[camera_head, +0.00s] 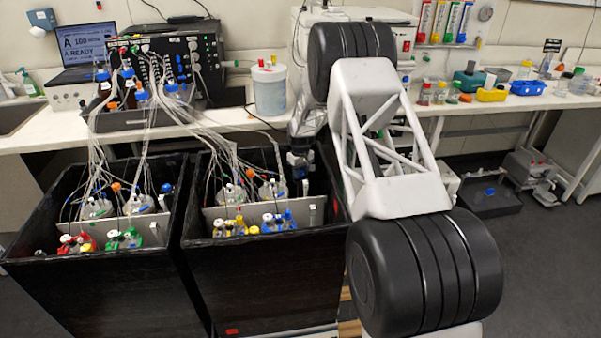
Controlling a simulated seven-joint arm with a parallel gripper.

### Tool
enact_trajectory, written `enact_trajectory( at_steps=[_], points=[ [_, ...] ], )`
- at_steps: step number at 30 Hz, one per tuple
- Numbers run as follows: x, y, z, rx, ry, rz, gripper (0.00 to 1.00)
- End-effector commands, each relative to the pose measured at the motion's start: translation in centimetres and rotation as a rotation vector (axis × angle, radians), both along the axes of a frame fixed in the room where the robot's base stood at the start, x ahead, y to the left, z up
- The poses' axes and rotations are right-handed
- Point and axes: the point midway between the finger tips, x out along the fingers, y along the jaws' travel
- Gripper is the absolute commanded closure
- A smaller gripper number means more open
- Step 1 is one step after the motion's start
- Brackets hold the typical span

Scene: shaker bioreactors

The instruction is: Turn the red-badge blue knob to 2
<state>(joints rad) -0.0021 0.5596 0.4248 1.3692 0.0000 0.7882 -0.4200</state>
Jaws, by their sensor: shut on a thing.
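A small red badge (232,331) sits low on the front of the right black box (262,280). My gripper (304,184) points down into the back right part of this box. It is shut at the spot that matches where a blue knob (165,188) stands in the left black box (100,285). The red-badge box's blue knob is hidden between my jaws, so its pointer and numbers cannot be read.
Clear vessels with tubes and several blue (278,221) and yellow (236,226) caps fill the right box close to my gripper. Tubes run up to a black controller (150,70) on the white bench (230,118).

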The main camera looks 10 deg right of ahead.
Motion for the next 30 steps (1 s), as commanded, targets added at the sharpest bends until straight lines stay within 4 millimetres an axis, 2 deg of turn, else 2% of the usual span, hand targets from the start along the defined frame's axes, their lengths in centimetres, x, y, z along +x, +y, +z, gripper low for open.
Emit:
enact_trajectory(
  at_steps=[9, 21, 22, 26, 30],
  points=[
    [0.01, -0.01, 0.07, 0.0, 0.0, 0.096, 0.93],
    [0.02, 0.0, 0.08, 0.0, -0.001, 0.102, 0.93],
    [0.02, 0.0, 0.08, 0.0, -0.001, 0.102, 0.64],
    [0.02, 0.0, 0.06, 0.0, 0.0, 0.102, 0.44],
    [0.01, -0.01, 0.04, 0.0, 0.0, 0.102, 0.43]
  ],
)
